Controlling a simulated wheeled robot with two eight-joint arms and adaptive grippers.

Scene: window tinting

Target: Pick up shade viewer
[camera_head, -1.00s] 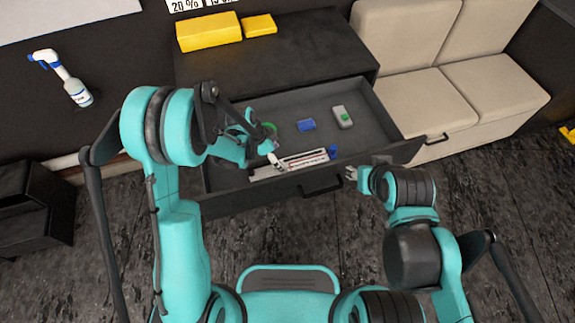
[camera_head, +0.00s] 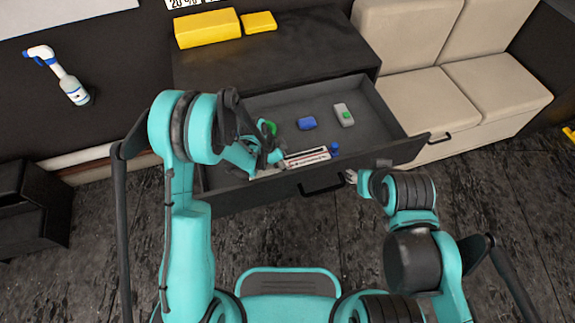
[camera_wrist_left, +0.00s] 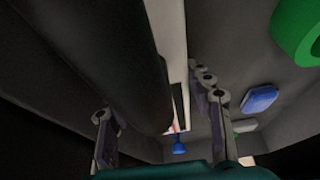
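A long white strip with dark and red markings (camera_head: 306,157), likely the shade viewer, lies along the inside of the open drawer's front wall. A blue knob (camera_head: 334,148) is at its right end. My left gripper (camera_head: 266,162) is down at the strip's left end and partly hides it. In the left wrist view, its fingers (camera_wrist_left: 160,120) are spread apart, with the white strip (camera_wrist_left: 178,60) and a broad dark shape, likely the drawer's front wall, between them. I see no grip on it. My right gripper (camera_head: 351,177) is outside the drawer by its handle; its finger state is unclear.
The drawer (camera_head: 392,140) also holds a blue item (camera_head: 307,123), a grey-and-green device (camera_head: 344,115) and a green ring (camera_head: 268,126). Yellow blocks (camera_head: 208,29) lie on the cabinet top (camera_head: 280,62). A spray bottle (camera_head: 70,85) is at left, a beige sofa (camera_head: 470,90) at right.

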